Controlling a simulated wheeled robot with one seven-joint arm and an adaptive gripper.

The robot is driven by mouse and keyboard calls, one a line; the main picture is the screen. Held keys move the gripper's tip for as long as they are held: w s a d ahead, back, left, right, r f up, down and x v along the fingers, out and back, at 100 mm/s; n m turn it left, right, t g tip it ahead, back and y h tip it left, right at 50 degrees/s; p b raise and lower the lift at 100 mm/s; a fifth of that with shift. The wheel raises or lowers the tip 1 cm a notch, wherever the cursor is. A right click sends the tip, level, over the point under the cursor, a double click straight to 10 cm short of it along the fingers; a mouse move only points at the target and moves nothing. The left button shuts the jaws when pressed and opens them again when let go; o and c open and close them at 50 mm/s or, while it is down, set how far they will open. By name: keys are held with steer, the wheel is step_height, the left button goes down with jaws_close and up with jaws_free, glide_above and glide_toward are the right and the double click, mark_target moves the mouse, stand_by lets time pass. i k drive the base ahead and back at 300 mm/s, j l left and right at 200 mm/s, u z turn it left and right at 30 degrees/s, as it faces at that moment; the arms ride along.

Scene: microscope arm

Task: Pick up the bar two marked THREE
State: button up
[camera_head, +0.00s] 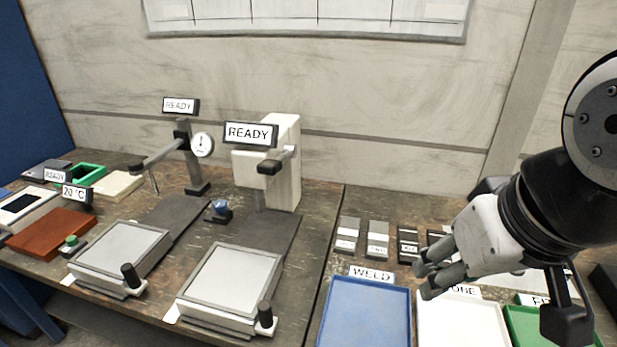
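A row of small bars lies on the table at the right, behind the trays. From the left there is a grey bar (348,233), a second grey bar (378,240) and a dark bar (408,244). Each has a white label too small to read. Another dark bar (436,237) is partly hidden by my gripper. I cannot tell which bar is marked THREE. My gripper (428,278) is at the right, in front of the row and above the white tray. Its fingers point left, and no object shows between them.
A blue tray (366,318) labelled WELD, a white tray (462,325) and a green tray (548,328) stand at the front right. Two machines with READY signs (250,134) and grey plates (232,280) stand left of them. A wall closes off the back.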

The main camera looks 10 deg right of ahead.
mark_target(346, 240)
steer(key=k+l+u, duration=0.15)
steer(key=l, duration=0.3)
steer(key=k+l+u, duration=0.2)
steer(key=k+l, duration=0.2)
steer(key=j+z, duration=0.25)
steer(key=j, duration=0.5)
steer(key=j+z, duration=0.25)
steer(key=j, duration=0.5)
steer(key=i+j+z, duration=0.3)
steer(key=j, duration=0.3)
steer(key=i+j+z, duration=0.3)
steer(key=j, duration=0.35)
steer(key=i+j+z, duration=0.15)
steer(key=j, duration=0.25)
steer(key=i+j+z, duration=0.15)
steer(key=j, duration=0.2)
